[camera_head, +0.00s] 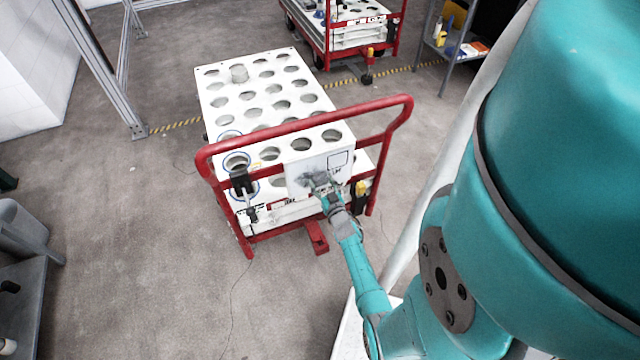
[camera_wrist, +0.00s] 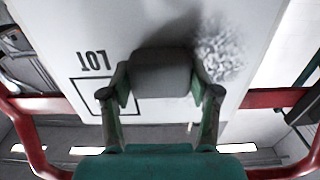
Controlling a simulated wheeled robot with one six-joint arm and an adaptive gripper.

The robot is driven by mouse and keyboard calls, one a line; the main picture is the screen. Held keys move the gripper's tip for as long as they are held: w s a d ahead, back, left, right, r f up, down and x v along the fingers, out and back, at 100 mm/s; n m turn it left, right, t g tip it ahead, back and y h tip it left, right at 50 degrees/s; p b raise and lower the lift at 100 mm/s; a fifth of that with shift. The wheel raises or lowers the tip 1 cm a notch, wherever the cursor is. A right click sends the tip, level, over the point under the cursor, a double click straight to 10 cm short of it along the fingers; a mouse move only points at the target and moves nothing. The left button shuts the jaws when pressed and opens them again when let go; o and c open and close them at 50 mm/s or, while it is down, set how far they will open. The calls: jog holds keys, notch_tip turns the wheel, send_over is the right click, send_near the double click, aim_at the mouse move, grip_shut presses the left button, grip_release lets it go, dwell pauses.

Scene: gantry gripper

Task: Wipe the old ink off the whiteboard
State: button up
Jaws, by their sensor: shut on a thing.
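The whiteboard (camera_head: 299,170) is a small white panel on the handle end of a red-framed cart. It fills the upper middle of the wrist view (camera_wrist: 140,22). A grey, speckled ink smudge (camera_wrist: 222,52) lies on it, right of my gripper in that view. Printed upside-down "LOT" lettering (camera_wrist: 94,61) and a black box outline are on the left. My gripper (camera_wrist: 165,88) is shut on a dark grey eraser block (camera_wrist: 161,72), held at the board between smudge and lettering. I cannot tell whether the block touches the board. In the head view, my gripper (camera_head: 323,184) covers part of the board.
The cart's red handle rail (camera_head: 310,122) arches above the board. The cart's white top (camera_head: 247,106) has rows of round holes. A black clamp-like fitting (camera_head: 242,182) is left of the board. A second red cart (camera_head: 345,35) and a shelf (camera_head: 455,45) stand behind.

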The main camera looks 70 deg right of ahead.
aim_at(294, 181)
jog(key=shift+w+r, duration=0.1)
jog(key=shift+r, duration=0.6)
jog(key=shift+w, duration=0.15)
jog(key=shift+w+a, duration=2.05)
jog(key=shift+w+a, duration=0.8)
jog(key=shift+w, duration=0.35)
jog(key=shift+r, duration=0.1)
